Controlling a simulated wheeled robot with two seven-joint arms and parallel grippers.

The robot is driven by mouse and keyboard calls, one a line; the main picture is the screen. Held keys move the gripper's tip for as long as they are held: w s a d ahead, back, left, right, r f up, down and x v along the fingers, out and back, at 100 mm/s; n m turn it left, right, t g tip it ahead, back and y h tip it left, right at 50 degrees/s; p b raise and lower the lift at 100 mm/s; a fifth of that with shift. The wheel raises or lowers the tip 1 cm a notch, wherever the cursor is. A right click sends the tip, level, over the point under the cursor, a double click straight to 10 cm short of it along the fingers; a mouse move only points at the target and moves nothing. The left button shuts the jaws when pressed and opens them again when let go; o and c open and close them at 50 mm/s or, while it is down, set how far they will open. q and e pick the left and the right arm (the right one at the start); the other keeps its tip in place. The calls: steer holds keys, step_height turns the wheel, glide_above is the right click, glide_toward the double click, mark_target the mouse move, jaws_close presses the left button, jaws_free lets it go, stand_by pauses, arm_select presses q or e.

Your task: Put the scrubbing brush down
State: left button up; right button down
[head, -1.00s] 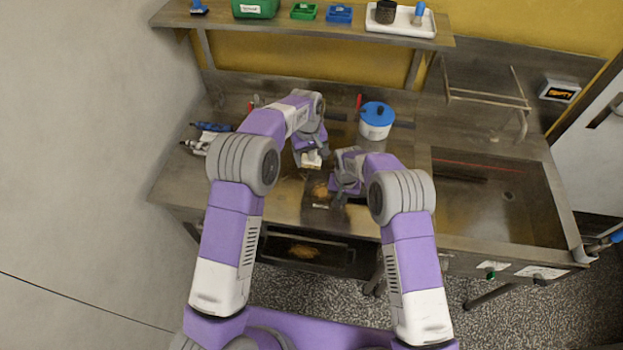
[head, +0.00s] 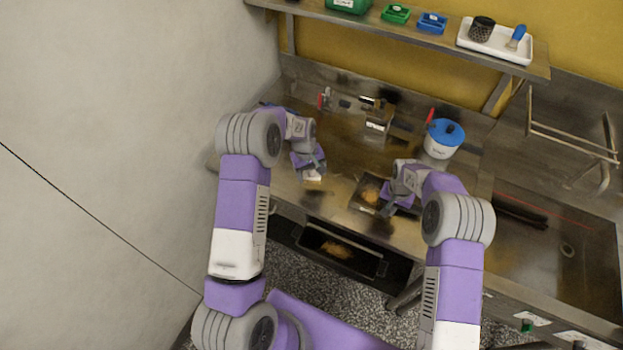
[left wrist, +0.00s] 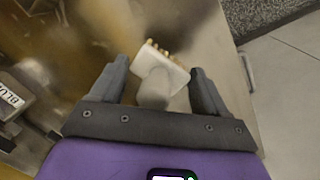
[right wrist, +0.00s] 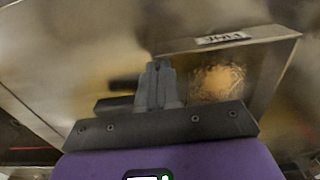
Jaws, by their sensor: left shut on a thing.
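The scrubbing brush (left wrist: 160,70) has a white head and tan bristles. My left gripper (left wrist: 155,88) is shut on it, with a finger on each side. In the head view the brush (head: 312,176) shows as a small pale block under my left gripper (head: 309,168), over the front left of the steel bench (head: 335,185). I cannot tell whether its bristles touch the bench. My right gripper (right wrist: 160,82) has its fingers together and looks empty. It is beside a labelled tray (right wrist: 275,32) with a brown heap in it; in the head view this gripper (head: 388,208) is right of that heap.
A white pot with a blue lid (head: 445,133) stands at the back right of the bench. A metal device (head: 377,121) stands behind the middle. A sink (head: 565,250) is at the right. An open compartment with a tray (head: 340,247) is below the bench front.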

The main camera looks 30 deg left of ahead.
mark_target(311, 179)
arm_select(q)
steer(key=shift+f, duration=1.9)
steer(key=shift+f, duration=0.1)
steer(key=o, duration=1.4)
steer(key=r, duration=0.4)
steer(key=a+r, duration=0.1)
steer(key=r, duration=0.3)
steer(key=s+r, duration=0.1)
steer(key=r, duration=0.3)
steer(key=shift+a+r, duration=0.1)
steer(key=shift+a, duration=0.05)
